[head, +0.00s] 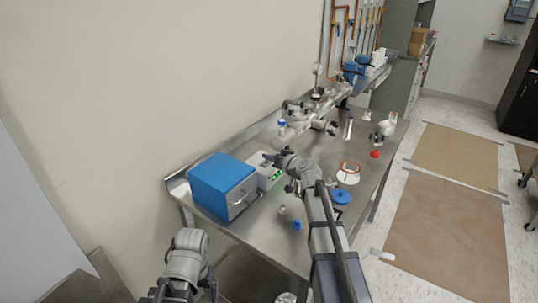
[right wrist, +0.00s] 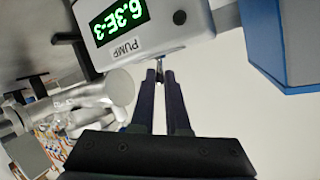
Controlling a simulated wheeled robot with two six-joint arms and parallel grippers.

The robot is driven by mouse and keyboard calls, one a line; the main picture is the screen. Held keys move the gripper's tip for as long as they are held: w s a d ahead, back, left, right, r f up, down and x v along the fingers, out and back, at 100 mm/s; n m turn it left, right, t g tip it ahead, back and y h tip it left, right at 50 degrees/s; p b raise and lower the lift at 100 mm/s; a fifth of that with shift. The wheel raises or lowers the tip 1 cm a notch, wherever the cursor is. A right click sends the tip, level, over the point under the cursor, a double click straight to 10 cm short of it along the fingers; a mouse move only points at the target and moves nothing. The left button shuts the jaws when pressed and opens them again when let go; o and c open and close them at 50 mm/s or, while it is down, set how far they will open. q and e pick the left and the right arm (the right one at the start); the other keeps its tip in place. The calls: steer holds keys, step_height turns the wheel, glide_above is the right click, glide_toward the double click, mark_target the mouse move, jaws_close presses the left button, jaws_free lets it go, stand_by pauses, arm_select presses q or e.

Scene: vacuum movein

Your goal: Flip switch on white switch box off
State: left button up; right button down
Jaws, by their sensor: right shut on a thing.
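The white switch box (head: 265,170) stands on the metal bench, right of a blue box. In the right wrist view the white box (right wrist: 170,22) appears upside down, with a green lit display reading 6.3E-3, a PUMP label and a dark round spot. My right gripper (head: 277,163) is at the box's top. In the wrist view its fingers (right wrist: 160,73) are closed around a small metal switch lever (right wrist: 160,70) at the box's edge, mostly hidden between the fingertips. Part of my left arm shows at the lower left of the head view; its gripper cannot be made out.
A blue box (head: 218,182) with a handle stands close left of the white box. Metal vacuum pipework (head: 318,110) lies behind and right. A blue lid-like disc (head: 341,197), a red cap (head: 375,154) and small fittings lie on the bench (head: 262,228).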

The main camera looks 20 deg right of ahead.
steer(key=shift+w+d+m, duration=0.1)
steer(key=shift+d+m, duration=0.1)
steer(key=shift+m, duration=0.1)
steer(key=shift+g+p, duration=0.3)
steer(key=shift+g, duration=0.1)
steer(key=c, duration=0.9)
jaws_free()
steer(key=p+v, duration=0.2)
steer(key=v, duration=0.5)
steer(key=shift+s+d+p, duration=0.2)
steer(key=shift+s+p, duration=0.2)
